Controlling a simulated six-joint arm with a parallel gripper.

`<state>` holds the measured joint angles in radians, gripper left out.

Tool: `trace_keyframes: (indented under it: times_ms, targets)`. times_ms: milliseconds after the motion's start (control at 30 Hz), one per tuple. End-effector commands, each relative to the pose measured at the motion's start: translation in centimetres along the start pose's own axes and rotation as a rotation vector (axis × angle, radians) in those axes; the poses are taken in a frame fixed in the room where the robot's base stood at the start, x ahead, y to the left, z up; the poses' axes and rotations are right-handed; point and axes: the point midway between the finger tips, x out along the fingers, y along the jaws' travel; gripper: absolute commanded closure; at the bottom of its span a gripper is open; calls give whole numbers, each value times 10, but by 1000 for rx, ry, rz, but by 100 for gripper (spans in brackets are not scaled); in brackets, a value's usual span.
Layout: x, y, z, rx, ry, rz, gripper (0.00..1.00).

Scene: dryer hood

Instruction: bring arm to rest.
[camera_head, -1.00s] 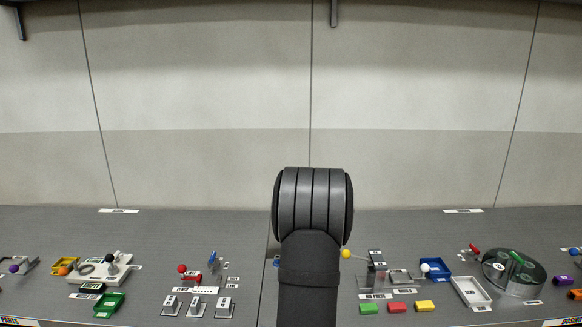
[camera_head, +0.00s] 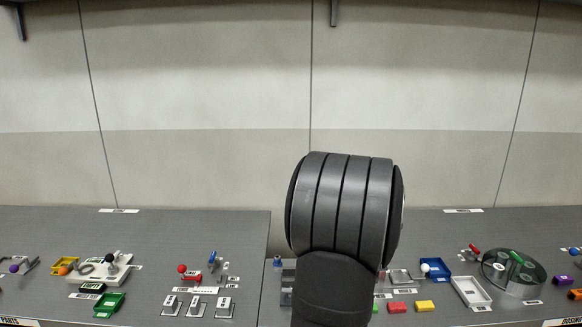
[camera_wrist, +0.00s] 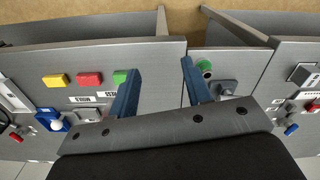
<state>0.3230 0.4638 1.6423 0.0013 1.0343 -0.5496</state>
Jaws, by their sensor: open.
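My gripper (camera_wrist: 160,88) shows in the wrist view with its two blue fingers spread apart and nothing between them. Its fingers hang over the front part of the bench, near a green block (camera_wrist: 120,77) at the left finger and a green round part (camera_wrist: 204,66) at the right finger. In the head view my dark arm rises in the middle and hides the bench behind it. The gripper itself does not show there.
The bench holds a red block (camera_head: 397,307), a yellow block (camera_head: 425,306), a blue tray (camera_head: 435,268), a white tray (camera_head: 470,291) and a round turntable (camera_head: 514,272) at the right. A green tray (camera_head: 109,305) and a red-knobbed lever (camera_head: 183,269) stand at the left.

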Motion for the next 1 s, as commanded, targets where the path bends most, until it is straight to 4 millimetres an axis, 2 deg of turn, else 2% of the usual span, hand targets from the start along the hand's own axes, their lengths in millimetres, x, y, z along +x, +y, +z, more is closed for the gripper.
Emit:
trace_keyframes:
  times_ms: [100,667,867,1000]
  targets:
    - [-2,1,-27,-3,-1,0,55]
    - [-8,-9,-136,-2,-1,0,55]
    - [-8,-19,-172,-2,-2,0,55]
    - [7,-37,-188,-3,-4,-1,55]
